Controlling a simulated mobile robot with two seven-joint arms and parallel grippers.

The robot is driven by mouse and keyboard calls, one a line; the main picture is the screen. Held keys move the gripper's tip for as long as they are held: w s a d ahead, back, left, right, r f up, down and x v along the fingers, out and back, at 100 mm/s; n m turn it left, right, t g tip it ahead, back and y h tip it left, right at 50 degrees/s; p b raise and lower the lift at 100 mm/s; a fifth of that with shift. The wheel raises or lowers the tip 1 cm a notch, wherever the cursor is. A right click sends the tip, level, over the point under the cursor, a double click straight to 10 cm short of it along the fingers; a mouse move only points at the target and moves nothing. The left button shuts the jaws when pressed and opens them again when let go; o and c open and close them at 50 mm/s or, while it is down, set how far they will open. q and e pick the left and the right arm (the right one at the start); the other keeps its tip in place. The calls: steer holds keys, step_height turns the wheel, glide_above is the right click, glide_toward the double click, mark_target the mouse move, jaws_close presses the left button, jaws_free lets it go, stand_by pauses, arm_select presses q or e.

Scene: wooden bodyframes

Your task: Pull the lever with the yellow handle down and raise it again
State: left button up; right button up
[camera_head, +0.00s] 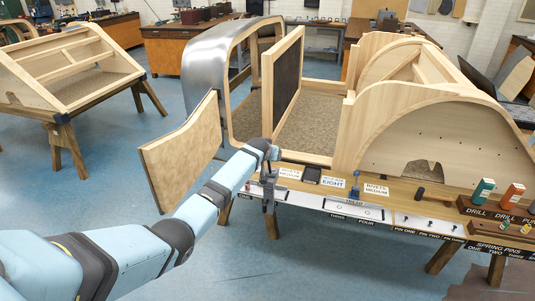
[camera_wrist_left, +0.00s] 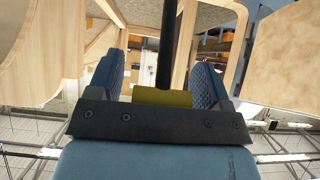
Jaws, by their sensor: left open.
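The lever shows in the left wrist view as a black rod (camera_wrist_left: 167,45) with a yellow handle (camera_wrist_left: 162,97) at its near end. My left gripper (camera_wrist_left: 161,70) is open, with one blue padded finger on each side of the rod and handle. The handle sits close to the gripper's palm, between the finger bases. In the head view my left gripper (camera_head: 273,152) is at the front left edge of the wooden bodyframe, and I cannot make out the yellow handle there. My right gripper is not in view.
A grey upright fixture (camera_head: 268,188) stands just below my gripper at the bench's left end. An open wooden door panel (camera_head: 182,150) hangs left of my forearm. The bench front has labelled trays (camera_head: 350,209) and a blue tool (camera_head: 355,184). Open blue floor (camera_head: 120,150) lies left.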

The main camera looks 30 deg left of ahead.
arm_select(q)
steer(key=v, duration=1.3)
steer(key=shift+s, duration=0.35)
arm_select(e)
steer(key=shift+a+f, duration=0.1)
